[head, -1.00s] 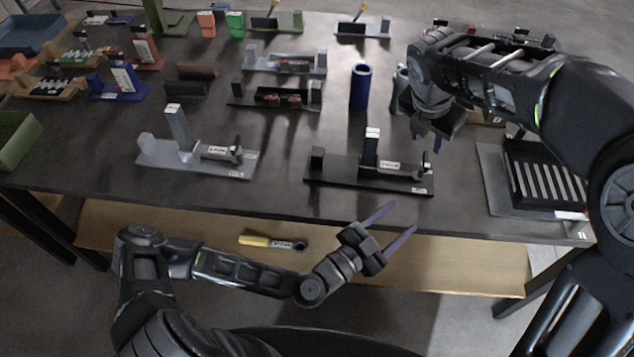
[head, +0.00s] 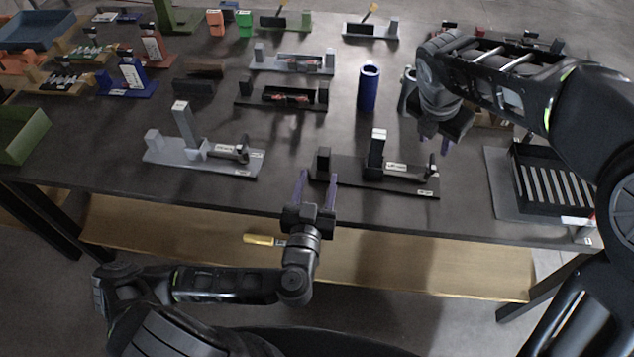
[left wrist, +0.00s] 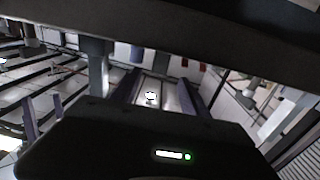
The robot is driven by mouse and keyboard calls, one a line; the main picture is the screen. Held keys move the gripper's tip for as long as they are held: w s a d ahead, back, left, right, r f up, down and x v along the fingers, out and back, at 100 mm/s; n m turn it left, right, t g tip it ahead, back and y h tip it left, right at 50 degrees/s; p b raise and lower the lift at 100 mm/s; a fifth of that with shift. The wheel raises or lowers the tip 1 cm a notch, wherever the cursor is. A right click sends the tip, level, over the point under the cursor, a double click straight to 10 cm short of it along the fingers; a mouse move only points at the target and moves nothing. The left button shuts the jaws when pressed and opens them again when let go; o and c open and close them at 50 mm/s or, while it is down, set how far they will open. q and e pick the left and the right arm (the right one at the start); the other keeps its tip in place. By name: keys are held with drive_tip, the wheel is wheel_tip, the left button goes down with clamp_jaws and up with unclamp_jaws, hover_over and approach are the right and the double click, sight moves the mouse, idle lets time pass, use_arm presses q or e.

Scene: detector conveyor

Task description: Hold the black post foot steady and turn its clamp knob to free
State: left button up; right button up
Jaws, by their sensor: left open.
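The black post foot (head: 350,172) lies on the table right of centre. It has a small block at its left end, an upright post (head: 377,150), a labelled part and an upright knob-like piece (head: 432,166) at its right end. My left gripper (head: 317,176) is open and empty, its fingers pointing at the table by the left block. I cannot tell its height or whether it touches. In the left wrist view its fingers (left wrist: 160,88) are spread, with a white label between them. My right gripper (head: 433,145) hangs above and behind the knob end, fingers apart and empty.
A similar grey post foot (head: 220,160) lies to the left. A blue cylinder (head: 369,88) stands behind, and a slotted black tray (head: 545,185) is at the right. A yellow-handled tool (head: 262,240) lies on the lower shelf, partly hidden by my left arm.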

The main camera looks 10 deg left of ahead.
sight(322, 159)
use_arm(q)
drive_tip(key=w, duration=0.7)
drive_tip(key=shift+w, duration=0.25)
clamp_jaws()
idle(0.3)
drive_tip(key=shift+a, duration=0.1)
idle(0.8)
